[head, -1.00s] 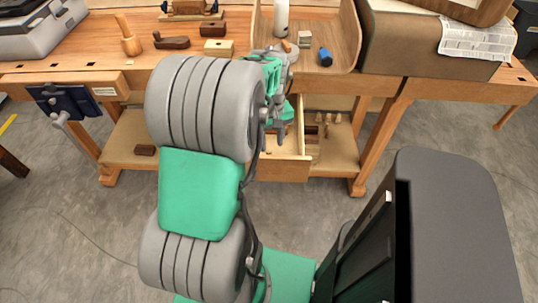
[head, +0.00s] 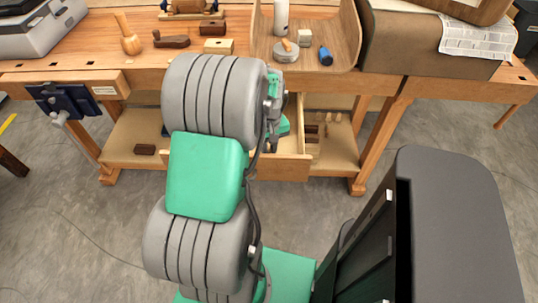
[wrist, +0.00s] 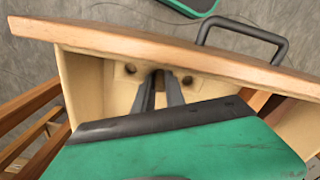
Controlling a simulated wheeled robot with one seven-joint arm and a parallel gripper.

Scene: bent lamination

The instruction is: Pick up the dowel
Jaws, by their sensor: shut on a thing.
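My gripper (wrist: 160,78) reaches down into the open wooden drawer (head: 283,170), whose front rim (wrist: 225,64) crosses the wrist view. Its two dark fingers are close together, shut on a narrow brown piece that I take to be the dowel (wrist: 160,76). Little of the dowel shows; the fingers hide the rest. It is between two round holes in a pale wooden part inside the drawer. I cannot tell whether the dowel still sits in a hole. In the head view my arm hides the fingertips and the dowel.
A dark handle (wrist: 245,32) stands out from the drawer front. Several small wooden pieces (head: 326,117) show at the drawer's right. On the bench (head: 110,76) above are a grey disc (head: 286,55), a blue object (head: 326,56) and a mallet (head: 128,36). The drawer walls are close around my gripper.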

